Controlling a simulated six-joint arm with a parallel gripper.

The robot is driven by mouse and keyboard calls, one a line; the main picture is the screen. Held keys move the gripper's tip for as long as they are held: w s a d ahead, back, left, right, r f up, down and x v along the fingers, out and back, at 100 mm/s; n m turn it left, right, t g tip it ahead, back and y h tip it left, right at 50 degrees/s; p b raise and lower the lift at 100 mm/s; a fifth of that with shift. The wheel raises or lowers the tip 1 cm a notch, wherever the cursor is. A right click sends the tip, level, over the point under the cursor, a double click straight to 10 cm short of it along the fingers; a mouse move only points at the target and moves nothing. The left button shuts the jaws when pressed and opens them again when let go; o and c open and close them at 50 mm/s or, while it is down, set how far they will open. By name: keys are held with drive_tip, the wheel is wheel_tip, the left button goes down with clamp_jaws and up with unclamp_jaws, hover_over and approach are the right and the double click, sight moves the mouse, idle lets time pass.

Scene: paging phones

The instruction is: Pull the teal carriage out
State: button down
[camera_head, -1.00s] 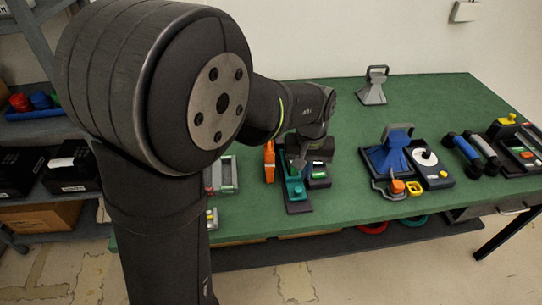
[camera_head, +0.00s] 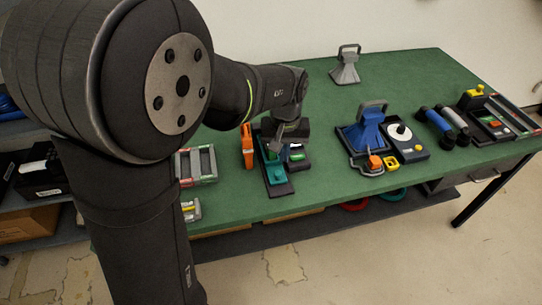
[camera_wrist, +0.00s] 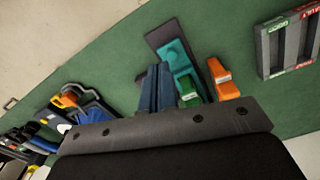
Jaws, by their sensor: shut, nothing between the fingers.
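The teal carriage (camera_head: 275,172) sits on a long dark base (camera_head: 281,190) near the table's front edge. In the wrist view the carriage (camera_wrist: 179,55) lies along the dark base (camera_wrist: 163,33), with bare base beyond its end. My gripper (camera_head: 275,146) is low over the rear part of the carriage. In the wrist view its fingers (camera_wrist: 155,72) are shut, empty, and right beside the carriage's edge. I cannot tell whether they touch it. A green block (camera_wrist: 188,92) is at the carriage's near end, and part of that end is hidden.
An orange upright piece (camera_head: 247,146) stands close left of the carriage; a dark unit with a green part (camera_head: 297,153) is close right. A grey tray (camera_head: 195,165) is farther left. A blue funnel-shaped device (camera_head: 366,132) stands right. The table (camera_head: 330,180) is clear between.

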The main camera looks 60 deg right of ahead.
sight(278, 173)
drive_tip(key=c, duration=1.9)
unclamp_jaws()
drive_tip(key=shift+d+r, duration=0.1)
drive_tip(key=o, duration=0.7)
drive_tip(key=w+d+r, duration=0.3)
drive_tip(key=r, duration=0.1)
drive_tip(key=shift+w+d+r, duration=0.15)
drive_tip(key=shift+w+r, duration=0.1)
drive_tip(key=shift+r, duration=0.05)
wheel_tip(278, 173, down, 17)
drive_tip(key=shift+f, duration=0.1)
clamp_jaws()
